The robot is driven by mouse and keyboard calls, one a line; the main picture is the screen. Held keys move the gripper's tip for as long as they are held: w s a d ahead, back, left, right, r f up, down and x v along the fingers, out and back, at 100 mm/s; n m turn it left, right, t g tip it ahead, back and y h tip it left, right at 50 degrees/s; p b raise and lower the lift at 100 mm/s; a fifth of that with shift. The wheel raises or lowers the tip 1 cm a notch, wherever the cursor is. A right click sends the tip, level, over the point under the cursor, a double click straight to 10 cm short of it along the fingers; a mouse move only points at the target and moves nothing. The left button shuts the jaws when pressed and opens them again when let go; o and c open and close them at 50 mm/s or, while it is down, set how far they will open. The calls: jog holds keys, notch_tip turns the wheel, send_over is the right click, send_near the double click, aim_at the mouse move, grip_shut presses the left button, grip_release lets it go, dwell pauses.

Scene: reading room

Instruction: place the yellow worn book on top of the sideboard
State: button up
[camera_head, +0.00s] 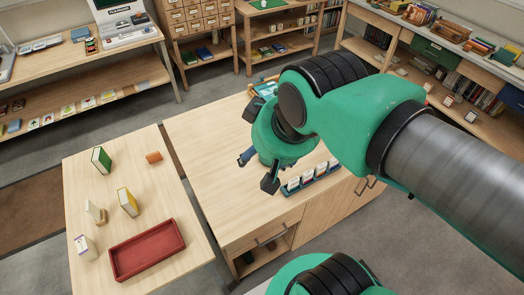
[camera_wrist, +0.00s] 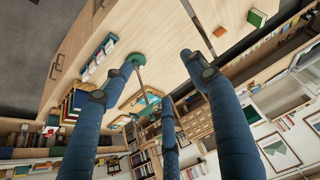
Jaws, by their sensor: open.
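The yellow book (camera_head: 128,201) stands upright on the left table, near its middle, in the head view. The sideboard (camera_head: 204,150) is the light wooden unit in the centre, with a drawer and cupboard front. My gripper (camera_head: 257,172) is over the sideboard top, to the right of the yellow book and well apart from it. Its blue fingers are spread and empty in the wrist view (camera_wrist: 160,62). I cannot make out the yellow book in the wrist view. My arm hides much of the sideboard's back and right side in the head view.
The left table also holds a green book (camera_head: 101,160), an orange block (camera_head: 153,157), a red tray (camera_head: 147,249), a cream book (camera_head: 86,247) and a small wooden stand (camera_head: 96,212). A blue card rack (camera_head: 312,179) sits on the sideboard. The sideboard's left front top is clear.

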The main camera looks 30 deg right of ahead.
jog(key=shift+o, duration=0.7)
jog(key=w+a+f+n+t+y+b, duration=0.1)
jog(key=w+a+f+t+y, duration=0.3)
jog(key=w+a, duration=0.95)
jog(key=w+a+f+y+b, duration=0.15)
jog(key=w+a+f, duration=0.45)
jog(key=w+a, duration=0.75)
jog(key=w+a+f+t+h+b, duration=0.1)
jog(key=a+f+t+h+b, duration=0.1)
jog(key=a+f, duration=0.85)
jog(key=s+a+f+t+h, duration=0.1)
jog(key=s+f, duration=0.1)
jog(key=f, duration=0.6)
jog(key=s+f+m+t+h, duration=0.1)
jog(key=s+f+h, duration=0.1)
jog(key=f, duration=0.6)
jog(key=shift+s+a+b, duration=0.25)
jog(key=shift+a+b, duration=0.1)
jog(key=shift+b, duration=0.05)
